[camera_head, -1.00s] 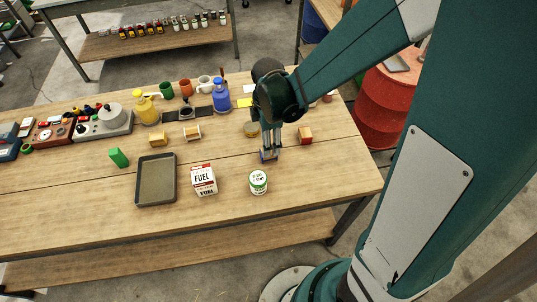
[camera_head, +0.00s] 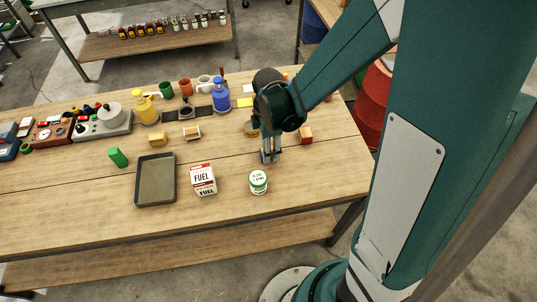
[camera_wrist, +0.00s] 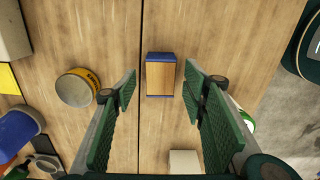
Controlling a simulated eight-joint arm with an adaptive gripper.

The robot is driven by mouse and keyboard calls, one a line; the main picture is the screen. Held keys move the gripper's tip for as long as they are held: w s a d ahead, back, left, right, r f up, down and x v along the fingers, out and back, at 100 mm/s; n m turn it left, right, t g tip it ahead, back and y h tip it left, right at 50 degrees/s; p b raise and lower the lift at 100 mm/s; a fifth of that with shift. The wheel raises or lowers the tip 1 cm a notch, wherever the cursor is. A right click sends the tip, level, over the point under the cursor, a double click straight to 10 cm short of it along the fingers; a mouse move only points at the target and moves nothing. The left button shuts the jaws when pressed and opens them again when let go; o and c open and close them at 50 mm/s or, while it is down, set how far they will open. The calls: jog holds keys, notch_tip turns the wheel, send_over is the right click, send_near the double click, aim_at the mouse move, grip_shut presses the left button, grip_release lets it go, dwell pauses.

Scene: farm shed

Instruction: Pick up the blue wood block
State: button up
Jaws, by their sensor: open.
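The blue wood block (camera_wrist: 161,76) lies on the wooden table in the wrist view, with a bare wood face between two blue ends. My gripper (camera_wrist: 160,92) is open, with one green-padded finger to each side of the block. There is a gap between the block and both fingers, and the block sits a little beyond the fingertips. In the head view my gripper (camera_head: 271,154) points down over the table. There the block is mostly hidden by the fingers, and only a bit of blue shows.
A red and wood block (camera_head: 305,135) lies to the right of my gripper. A yellow tin (camera_wrist: 77,87) stands to the left in the wrist view.

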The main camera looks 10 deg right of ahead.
jog(key=shift+f, duration=1.6)
jog(key=c, duration=1)
